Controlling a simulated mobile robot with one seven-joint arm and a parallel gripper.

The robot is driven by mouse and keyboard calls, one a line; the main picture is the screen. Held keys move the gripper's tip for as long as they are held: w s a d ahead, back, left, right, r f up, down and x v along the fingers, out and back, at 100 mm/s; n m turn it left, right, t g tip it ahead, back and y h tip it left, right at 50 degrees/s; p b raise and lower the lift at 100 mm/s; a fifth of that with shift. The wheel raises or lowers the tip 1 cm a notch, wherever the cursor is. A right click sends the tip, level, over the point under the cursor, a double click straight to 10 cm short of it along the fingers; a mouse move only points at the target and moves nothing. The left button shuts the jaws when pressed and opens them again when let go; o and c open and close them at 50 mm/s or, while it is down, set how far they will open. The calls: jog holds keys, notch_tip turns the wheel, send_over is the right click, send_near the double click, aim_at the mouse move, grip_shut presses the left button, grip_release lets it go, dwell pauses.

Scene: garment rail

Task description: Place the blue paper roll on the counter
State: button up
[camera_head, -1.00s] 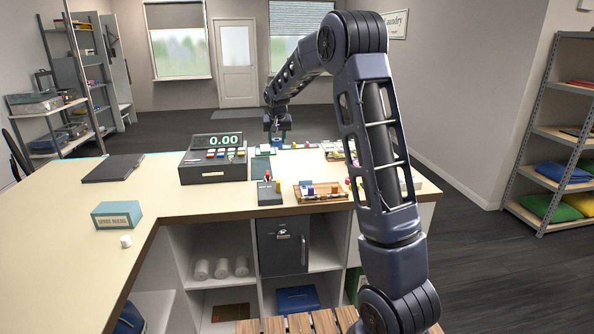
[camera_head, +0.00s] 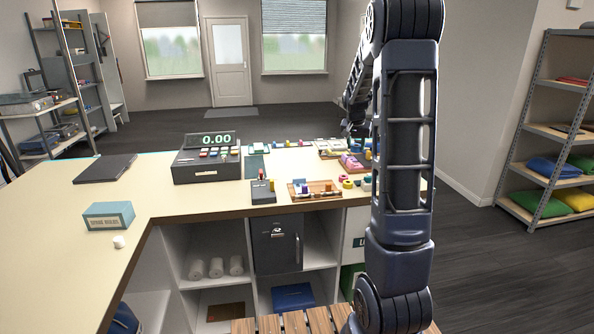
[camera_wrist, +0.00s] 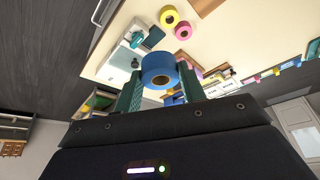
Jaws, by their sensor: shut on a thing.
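The blue paper roll (camera_wrist: 158,62) is between the green fingers of my gripper (camera_wrist: 160,84) in the wrist view. My gripper is shut on it. The counter (camera_wrist: 125,62) lies beyond the roll in that view, and the roll appears held above its surface, apart from the things there. In the head view my gripper (camera_head: 355,128) is at the far right part of the counter (camera_head: 170,215), partly behind my arm. The blue roll cannot be made out there.
A yellow roll (camera_wrist: 169,16) and a pink roll (camera_wrist: 183,31) stand on the counter near the held roll. The counter's left part is mostly clear.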

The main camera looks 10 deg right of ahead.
aim_at(352, 193)
notch_tip(352, 193, down, 20)
jog(key=shift+s+d, duration=0.1)
dwell(0.5)
jog(key=shift+f, duration=0.15)
jog(key=o, duration=1)
jog(key=shift+c, duration=0.2)
jog(key=s+a+r+n+y, duration=0.1)
jog(key=s+a+r, duration=0.2)
jog(key=s+r, duration=0.45)
jog(key=s+a+r, duration=0.3)
jog(key=s+r, duration=0.1)
jog(key=r, duration=0.7)
jog(key=s+a+r+n, duration=0.2)
jog(key=s+a, duration=0.1)
jog(key=s, duration=0.6)
jog(key=s+a+r+n+y, duration=0.1)
jog(key=s+a+r, duration=0.2)
jog(key=s, duration=0.6)
jog(key=s+a+r+n, duration=0.2)
jog(key=s+a+r, duration=0.1)
jog(key=s, duration=0.7)
jog(key=shift+a+r+n+t+y, duration=0.15)
jog(key=shift+a+n+t+y, duration=0.15)
jog(key=shift+a+t, duration=0.15)
